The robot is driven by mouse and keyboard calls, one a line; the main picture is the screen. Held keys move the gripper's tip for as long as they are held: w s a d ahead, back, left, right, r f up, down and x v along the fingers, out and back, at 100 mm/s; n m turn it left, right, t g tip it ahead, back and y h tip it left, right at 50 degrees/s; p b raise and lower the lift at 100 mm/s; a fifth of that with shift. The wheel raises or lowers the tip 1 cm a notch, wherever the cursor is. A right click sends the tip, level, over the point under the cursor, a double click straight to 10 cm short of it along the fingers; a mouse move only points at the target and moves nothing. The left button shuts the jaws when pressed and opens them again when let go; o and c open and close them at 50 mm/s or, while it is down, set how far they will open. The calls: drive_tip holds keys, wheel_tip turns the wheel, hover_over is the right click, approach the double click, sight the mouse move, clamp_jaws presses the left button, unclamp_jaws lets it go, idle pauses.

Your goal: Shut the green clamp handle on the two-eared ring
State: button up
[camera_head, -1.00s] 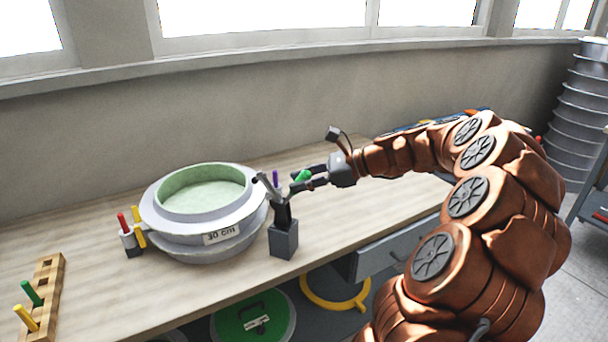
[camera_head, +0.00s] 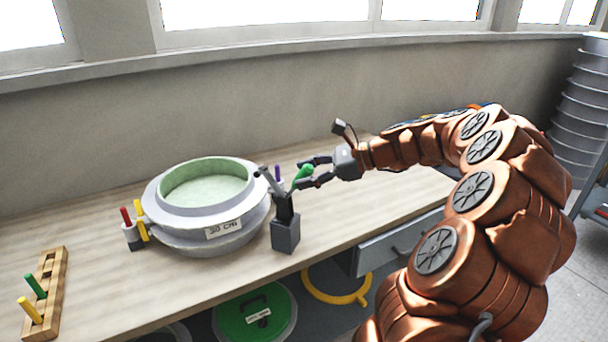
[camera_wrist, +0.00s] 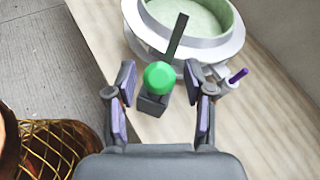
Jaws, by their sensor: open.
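The round grey mould (camera_head: 205,205) with a pale green inside stands on the bench, with a "30 cm" label on its front. A dark clamp block (camera_head: 285,235) stands at its right side, with a dark arm rising from it. The green clamp handle (camera_head: 303,174) sticks up and to the right from that clamp. My gripper (camera_head: 306,172) is open, with its fingers at the green knob. In the wrist view the green handle (camera_wrist: 159,76) lies between the open fingertips, with a gap on each side. Whether the ring has two ears cannot be told.
A purple handle (camera_head: 278,174) stands behind the clamp and also shows in the wrist view (camera_wrist: 238,75). Red and yellow handles (camera_head: 127,217) are at the mould's left. A wooden rack (camera_head: 46,290) holds green and yellow pegs. The bench front is clear.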

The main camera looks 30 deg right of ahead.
drive_tip(key=v, duration=1.1)
drive_tip(key=shift+s, duration=0.1)
drive_tip(key=shift+d+r, duration=0.1)
drive_tip(key=shift+c, duration=1)
drive_tip(key=shift+s+d+r+h+p, duration=0.1)
drive_tip(key=shift+r+h+p, duration=0.4)
drive_tip(key=shift+p, duration=0.65)
drive_tip(key=c, duration=0.3)
drive_tip(key=p, duration=0.1)
drive_tip(key=g+h+p, duration=0.1)
drive_tip(key=shift+s+d+r+p, duration=0.2)
drive_tip(key=shift+s+d+p, duration=0.1)
drive_tip(key=shift+p, duration=0.1)
drive_tip(key=c, duration=0.4)
drive_tip(key=shift+s+d+f+h+p, duration=0.15)
drive_tip(key=shift+d+h+p, duration=0.1)
drive_tip(key=shift+h+p, duration=0.3)
clamp_jaws()
drive_tip(key=w+a+f+g+p, duration=0.1)
drive_tip(key=w+a+f+p, duration=0.3)
drive_tip(key=w+a+f, duration=0.2)
drive_tip(key=shift+a+m+h+p, duration=0.3)
drive_tip(key=shift+a+h, duration=0.05)
drive_tip(key=shift+h, duration=0.1)
